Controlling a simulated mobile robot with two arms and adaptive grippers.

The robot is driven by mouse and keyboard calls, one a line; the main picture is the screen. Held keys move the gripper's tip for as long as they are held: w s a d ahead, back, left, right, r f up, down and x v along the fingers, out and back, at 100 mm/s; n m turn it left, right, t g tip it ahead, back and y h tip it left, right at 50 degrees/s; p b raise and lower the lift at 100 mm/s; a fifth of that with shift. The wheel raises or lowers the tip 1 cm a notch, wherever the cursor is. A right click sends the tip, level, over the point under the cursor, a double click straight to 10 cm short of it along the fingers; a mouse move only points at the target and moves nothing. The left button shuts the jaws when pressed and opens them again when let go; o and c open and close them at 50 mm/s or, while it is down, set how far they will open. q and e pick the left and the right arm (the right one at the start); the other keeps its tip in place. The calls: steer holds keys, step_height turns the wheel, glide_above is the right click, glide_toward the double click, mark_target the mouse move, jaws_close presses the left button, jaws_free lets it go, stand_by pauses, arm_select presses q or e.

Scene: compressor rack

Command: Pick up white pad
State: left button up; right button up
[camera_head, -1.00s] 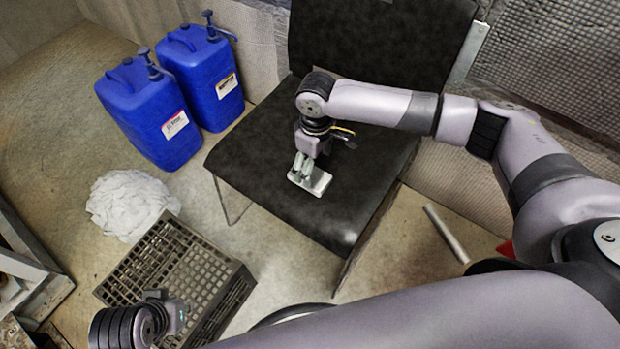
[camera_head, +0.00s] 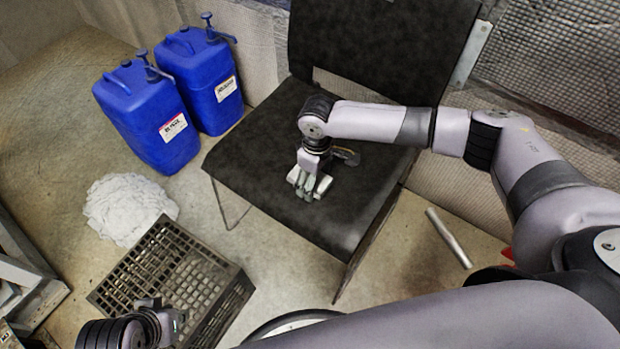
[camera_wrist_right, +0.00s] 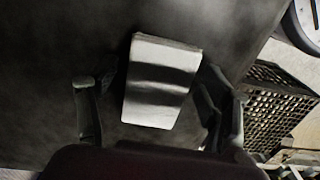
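The white pad (camera_head: 323,184) lies flat on the dark seat of the chair (camera_head: 262,158). My right gripper (camera_head: 306,188) is right over it, pointing down, and partly covers it in the head view. In the right wrist view the white pad (camera_wrist_right: 161,82) sits between the two spread fingers, with dark seat visible between it and each finger. Shadow bands cross its top. My left gripper (camera_head: 168,322) is at the lower left by the crate, partly cut off, and its finger opening is unclear.
Two blue jugs (camera_head: 150,115) stand left of the chair. A crumpled white cloth (camera_head: 128,208) and a dark slotted crate (camera_head: 232,297) are on the floor. A metal tube (camera_head: 449,238) lies right of the chair. The seat around the pad is clear.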

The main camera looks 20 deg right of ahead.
steer(key=c, duration=0.8)
